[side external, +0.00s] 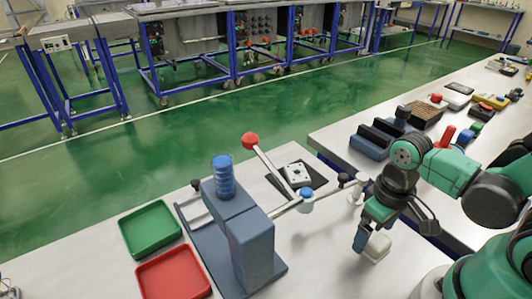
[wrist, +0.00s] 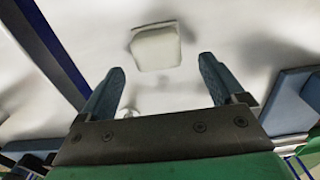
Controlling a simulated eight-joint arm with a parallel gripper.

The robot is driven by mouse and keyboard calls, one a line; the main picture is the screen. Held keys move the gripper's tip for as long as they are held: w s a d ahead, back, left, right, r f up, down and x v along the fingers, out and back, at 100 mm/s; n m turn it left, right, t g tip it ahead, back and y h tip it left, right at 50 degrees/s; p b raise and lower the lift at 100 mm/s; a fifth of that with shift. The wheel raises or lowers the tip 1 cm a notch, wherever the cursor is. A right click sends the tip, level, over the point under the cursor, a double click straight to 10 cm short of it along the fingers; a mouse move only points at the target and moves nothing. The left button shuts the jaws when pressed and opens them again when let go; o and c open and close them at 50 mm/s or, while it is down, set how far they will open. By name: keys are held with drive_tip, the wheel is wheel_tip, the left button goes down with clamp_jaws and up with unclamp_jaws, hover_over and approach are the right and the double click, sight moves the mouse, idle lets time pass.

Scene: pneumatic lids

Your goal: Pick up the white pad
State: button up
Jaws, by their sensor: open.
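The white pad (side external: 377,247) is a small pale block with rounded corners on the white table, right by my gripper in the side external view. My gripper (side external: 367,238) points down there, one blue finger overlapping the pad's left side in the picture. In the wrist view the pad (wrist: 155,47) lies beyond the fingertips, roughly centred between them. My gripper (wrist: 158,75) has its two blue fingers wide apart, with nothing between them. The height of the fingertips above the table is hard to tell.
A blue-grey stand (side external: 250,245) with lever arms, a red knob (side external: 250,140) and a blue knob stands left of my gripper. A green tray (side external: 150,229) and a red tray (side external: 174,274) lie further left. A black plate (side external: 297,178) lies behind. Dark blue blocks (side external: 377,138) stand at the back right.

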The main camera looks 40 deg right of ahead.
drive_tip(key=shift+f, duration=0.3)
clamp_jaws()
idle(0.3)
drive_tip(key=shift+r, duration=0.15)
wheel_tip(320, 180, up, 20)
idle(0.9)
